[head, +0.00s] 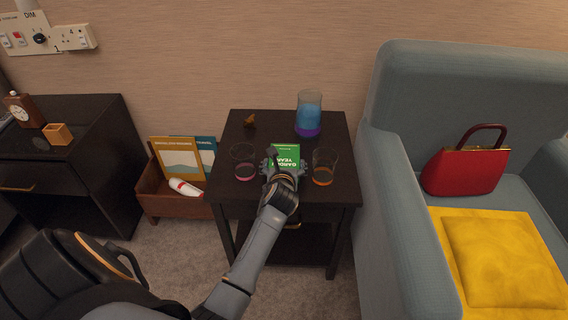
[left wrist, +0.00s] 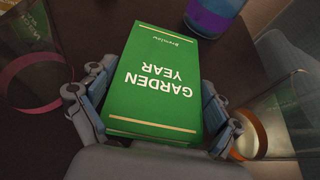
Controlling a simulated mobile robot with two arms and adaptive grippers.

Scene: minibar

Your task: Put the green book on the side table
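The green book (head: 286,154), titled "Garden Year", is at the side table (head: 236,133), over its front middle part. Its cover faces up with the lettering upside down in the left wrist view (left wrist: 160,75). My left gripper (head: 283,171) is at the book's near end, with one finger along each long side; in the left wrist view the fingers (left wrist: 158,100) sit close against both edges, shut on the book. I cannot tell whether its underside touches the tabletop. My right gripper is not in view.
Glasses stand left (head: 243,165) and right (head: 323,168) of the book. A blue and purple vessel (head: 309,115) and small brown object (head: 250,121) are behind. A crate (head: 152,190) holds books and a white tube. The armchair (head: 395,190) borders the table's right.

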